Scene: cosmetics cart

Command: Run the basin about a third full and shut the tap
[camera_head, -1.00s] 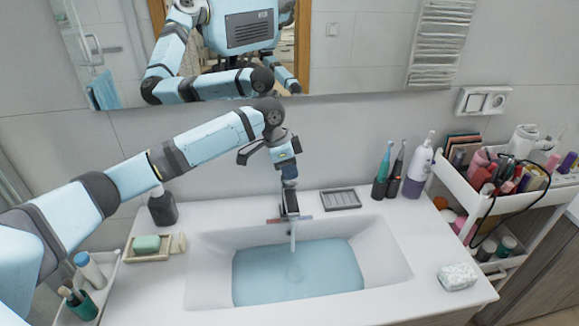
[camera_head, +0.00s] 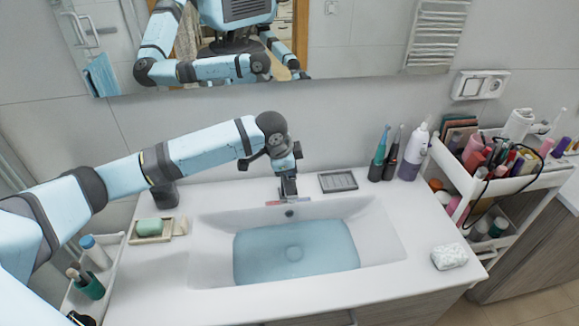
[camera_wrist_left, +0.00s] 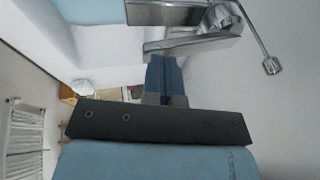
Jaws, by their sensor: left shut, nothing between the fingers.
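The white basin (camera_head: 207,255) is set in the counter and holds a pool of bluish water (camera_head: 330,250). The water covers the floor of the basin, well below the rim, and the drain shows through it. No stream falls from the tap (camera_head: 288,212), which my left gripper mostly hides at the back rim. In the left wrist view the chrome tap (camera_wrist_left: 190,42) shows large, with a thin lever (camera_wrist_left: 252,32) ending in a small knob. My left gripper (camera_head: 289,188) is shut and empty, right at the tap; contact cannot be told. My right gripper is not in view.
A soap dish (camera_head: 150,237) and a dark bottle (camera_head: 165,196) stand left of the basin. A grey tray (camera_head: 338,181), toothbrushes (camera_head: 381,155) and a white bottle (camera_head: 415,155) stand behind right. A wrapped soap (camera_head: 449,257) lies at right, near the loaded cart (camera_head: 462,190).

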